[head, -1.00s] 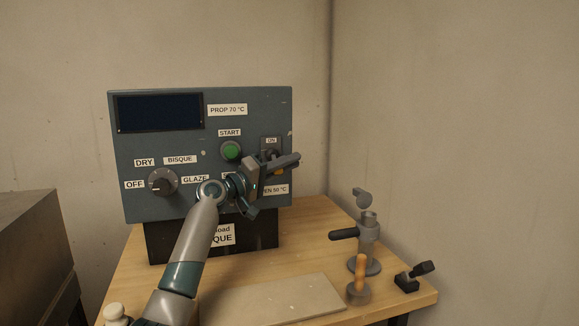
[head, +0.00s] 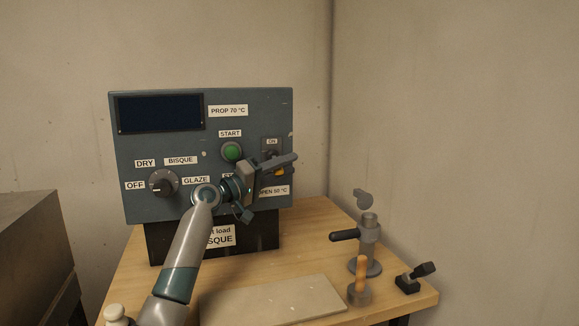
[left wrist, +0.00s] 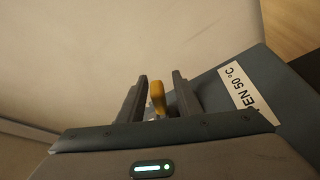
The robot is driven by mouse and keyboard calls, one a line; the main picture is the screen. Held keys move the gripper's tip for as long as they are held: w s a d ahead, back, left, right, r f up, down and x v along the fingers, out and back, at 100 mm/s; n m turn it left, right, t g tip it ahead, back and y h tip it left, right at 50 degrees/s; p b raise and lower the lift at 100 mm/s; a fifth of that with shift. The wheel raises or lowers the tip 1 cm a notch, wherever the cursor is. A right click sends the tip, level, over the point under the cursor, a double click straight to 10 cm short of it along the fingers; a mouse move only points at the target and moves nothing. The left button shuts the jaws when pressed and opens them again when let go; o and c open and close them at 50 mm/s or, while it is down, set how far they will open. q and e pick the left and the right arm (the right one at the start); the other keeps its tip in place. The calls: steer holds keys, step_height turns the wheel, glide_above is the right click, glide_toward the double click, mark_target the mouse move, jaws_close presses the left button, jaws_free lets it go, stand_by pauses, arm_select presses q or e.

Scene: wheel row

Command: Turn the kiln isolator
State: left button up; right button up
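The kiln isolator (head: 280,171) is on the right side of the grey-blue control panel, under an ON label (head: 272,142). Its yellow handle (left wrist: 157,93) shows in the left wrist view, standing between the two fingers. My left gripper (head: 277,164) is in front of the isolator and hides much of it in the head view. Its fingers (left wrist: 157,100) are apart on either side of the handle, with narrow gaps visible; contact cannot be made out. My right gripper is not in view.
The panel (head: 135,210) also carries a green START button (head: 231,152) and a selector knob (head: 163,183), close to my left arm. A metal device with a black handle (head: 368,245) stands at the table's right. A pale board (head: 275,301) lies in front.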

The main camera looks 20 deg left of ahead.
arm_select(q)
steer(key=shift+v, duration=2.95)
steer(key=shift+f, duration=0.1)
